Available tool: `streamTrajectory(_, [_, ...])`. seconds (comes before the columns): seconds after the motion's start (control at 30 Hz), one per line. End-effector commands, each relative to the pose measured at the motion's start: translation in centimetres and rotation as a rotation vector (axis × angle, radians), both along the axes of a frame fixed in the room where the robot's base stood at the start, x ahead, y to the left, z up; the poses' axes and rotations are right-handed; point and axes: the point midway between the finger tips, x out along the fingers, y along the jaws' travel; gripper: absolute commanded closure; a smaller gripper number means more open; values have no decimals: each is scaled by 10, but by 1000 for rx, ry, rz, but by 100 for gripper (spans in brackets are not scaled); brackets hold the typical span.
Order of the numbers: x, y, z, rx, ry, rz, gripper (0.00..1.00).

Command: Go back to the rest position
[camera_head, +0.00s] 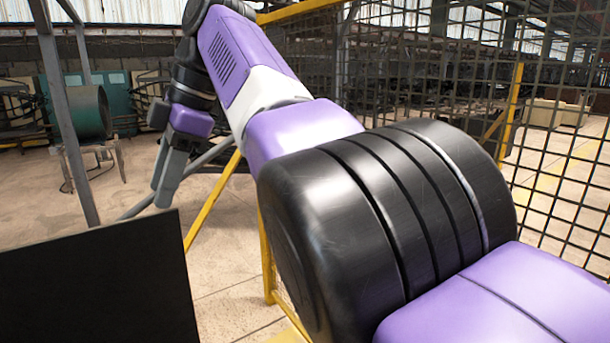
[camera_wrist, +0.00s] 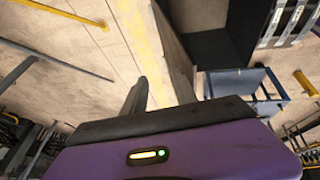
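My gripper (camera_head: 165,192) hangs at the end of my purple and black arm, pointing down, left of centre in the head view. In the wrist view its two grey fingers (camera_wrist: 160,82) stand apart with bare floor showing between them, and nothing is held. My arm stretches up and away across the head view and hides much of the middle and right.
A yellow-framed mesh fence (camera_head: 555,150) runs along the right, close behind my arm. A grey post (camera_head: 68,115) and a dark panel (camera_head: 95,285) stand at left. A green drum (camera_head: 89,112) rests on a stand farther back. Concrete floor (camera_head: 225,285) shows between.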

Motion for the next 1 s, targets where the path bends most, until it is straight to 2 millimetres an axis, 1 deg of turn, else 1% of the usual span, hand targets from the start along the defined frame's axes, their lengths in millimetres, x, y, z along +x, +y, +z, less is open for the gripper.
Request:
streamTrajectory(0.17, [12,9,3,34,-11,-97,66])
streamTrajectory(0.27, [23,14,10,65,-36,-157,66])
streamTrajectory(0.37, [36,22,24,108,-78,-224,66])
streamTrajectory(0.5, [56,33,50,195,-150,-321,66])
streamTrajectory(0.63, [80,45,61,294,-210,-428,66])
streamTrajectory(0.73, [99,51,59,376,-245,-514,66])
streamTrajectory(0.83, [118,54,50,454,-269,-593,66])
streamTrajectory(0.97, [141,52,27,566,-292,-701,66])
streamTrajectory(1.0, [147,50,17,604,-296,-737,66])
